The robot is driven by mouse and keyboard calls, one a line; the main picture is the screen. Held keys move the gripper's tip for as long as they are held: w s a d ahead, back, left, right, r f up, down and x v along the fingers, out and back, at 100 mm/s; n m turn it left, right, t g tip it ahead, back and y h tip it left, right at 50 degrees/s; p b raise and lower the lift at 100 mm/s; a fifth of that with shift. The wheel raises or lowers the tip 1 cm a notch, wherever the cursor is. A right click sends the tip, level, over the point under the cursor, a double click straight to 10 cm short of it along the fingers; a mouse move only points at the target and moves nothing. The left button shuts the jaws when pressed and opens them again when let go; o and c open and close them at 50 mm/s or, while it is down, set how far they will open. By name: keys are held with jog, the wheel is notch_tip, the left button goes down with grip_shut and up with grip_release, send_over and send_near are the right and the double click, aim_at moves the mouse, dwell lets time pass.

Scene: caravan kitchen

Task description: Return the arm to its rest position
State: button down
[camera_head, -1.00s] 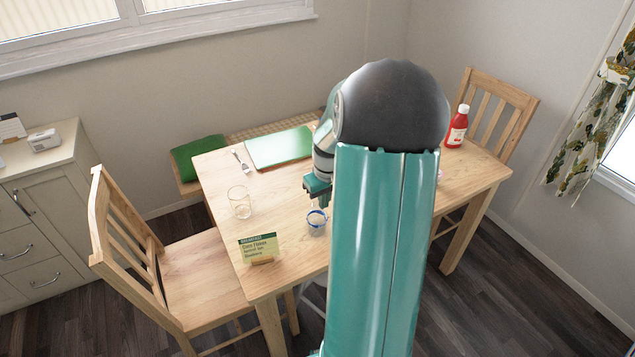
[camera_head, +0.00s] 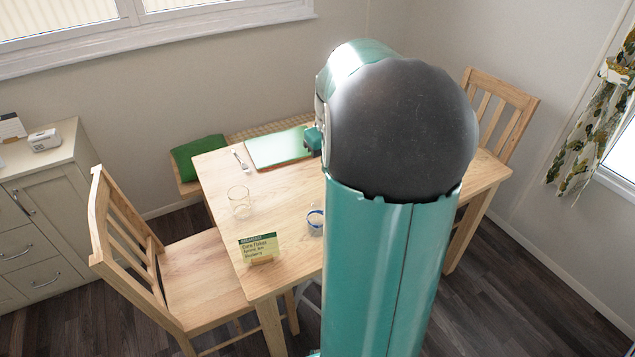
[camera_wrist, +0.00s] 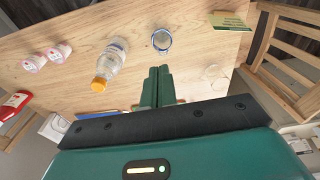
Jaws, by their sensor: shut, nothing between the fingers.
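My gripper (camera_wrist: 158,86) shows in the wrist view with its two green fingers together and nothing between them. It is above the wooden table (camera_head: 285,235), apart from the things on it. In the head view my large teal arm covers the table's right part, and only a small teal piece of the gripper end shows beside the green board (camera_head: 277,148). A cup with a blue rim (camera_head: 316,222) stands on the table; in the wrist view it (camera_wrist: 162,40) lies just beyond the fingertips.
A clear glass (camera_head: 240,201), a fork (camera_head: 240,160) and a menu card (camera_head: 259,248) are on the table. The wrist view shows a bottle with an orange cap (camera_wrist: 110,62), two pinkish cups (camera_wrist: 45,58) and a red bottle (camera_wrist: 13,104). Chairs (camera_head: 160,270) stand at both ends.

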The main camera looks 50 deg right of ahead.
dwell(0.4)
jog(key=w+a+r, duration=0.1)
jog(key=a+r, duration=0.3)
jog(key=a, duration=0.6)
jog(key=s+a+r+n+t, duration=0.1)
jog(key=s+a, duration=0.4)
jog(key=a, duration=0.7)
jog(key=s+a+r+n+t, duration=0.1)
jog(key=s+a, duration=0.4)
jog(key=a, duration=0.6)
jog(key=shift+a+r+n+t, duration=0.2)
jog(key=shift+a+n+t, duration=0.3)
jog(key=shift+t, duration=0.7)
jog(key=shift+s, duration=0.1)
